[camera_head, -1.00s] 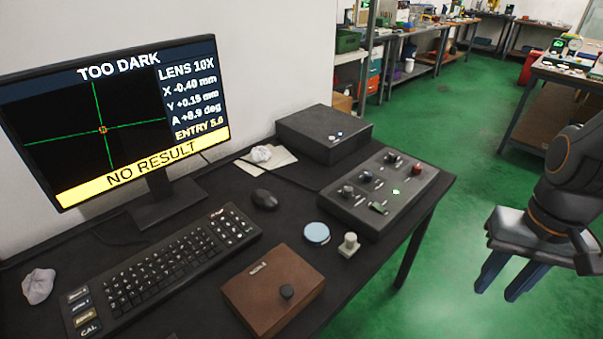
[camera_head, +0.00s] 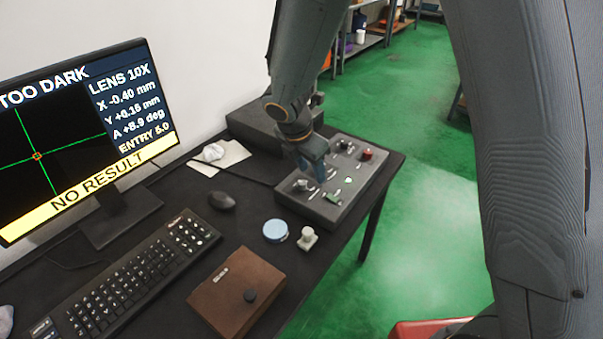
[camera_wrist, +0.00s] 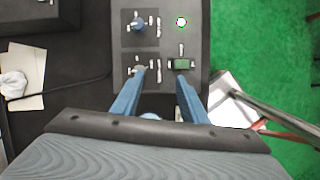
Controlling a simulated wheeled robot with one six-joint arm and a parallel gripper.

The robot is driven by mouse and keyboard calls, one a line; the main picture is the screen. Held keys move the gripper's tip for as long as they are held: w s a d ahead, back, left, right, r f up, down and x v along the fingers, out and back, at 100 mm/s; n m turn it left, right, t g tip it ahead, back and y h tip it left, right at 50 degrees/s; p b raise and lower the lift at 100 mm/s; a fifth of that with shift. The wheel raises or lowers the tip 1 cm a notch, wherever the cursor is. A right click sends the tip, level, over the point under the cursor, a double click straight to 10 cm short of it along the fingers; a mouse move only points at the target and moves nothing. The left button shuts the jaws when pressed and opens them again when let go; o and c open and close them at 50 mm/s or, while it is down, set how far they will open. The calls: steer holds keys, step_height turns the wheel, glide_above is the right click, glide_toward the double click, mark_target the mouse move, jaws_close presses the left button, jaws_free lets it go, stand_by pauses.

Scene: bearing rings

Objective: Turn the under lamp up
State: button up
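The dark control box (camera_head: 362,180) stands on the desk under my gripper. Its labels are too small to read, so I cannot tell which knob is the under lamp's. In the wrist view one knob (camera_wrist: 138,25) is farther up the panel and another knob (camera_wrist: 138,70) is at the left fingertip. A green switch (camera_wrist: 181,64) is just beyond the right fingertip. My gripper (camera_wrist: 163,78) is open and empty, fingers apart, pointing at the panel; whether it touches is unclear. It hides part of the panel in the head view (camera_head: 312,165). The monitor (camera_head: 70,135) reads "TOO DARK" and "NO RESULT".
A mouse (camera_head: 222,200), keyboard (camera_head: 125,280), blue round lid (camera_head: 275,230), small pale knob-like piece (camera_head: 307,238) and brown box (camera_head: 236,290) lie nearer. A black box (camera_head: 255,128) stands behind.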

mark_target(302, 182)
steer(key=w+f+n, duration=0.1)
steer(key=f, duration=0.1)
steer(key=w+a+f+n, duration=0.1)
steer(key=w+f, duration=0.1)
steer(key=f, duration=0.1)
steer(key=w+a+f+n, duration=0.1)
steer(key=f+n, duration=0.1)
steer(key=f, duration=0.1)
steer(key=shift+w+a+t+p, duration=0.2)
steer(key=shift+t+p, duration=0.1)
steer(key=shift+t, duration=0.1)
steer(key=shift+s, duration=0.1)
jaws_close()
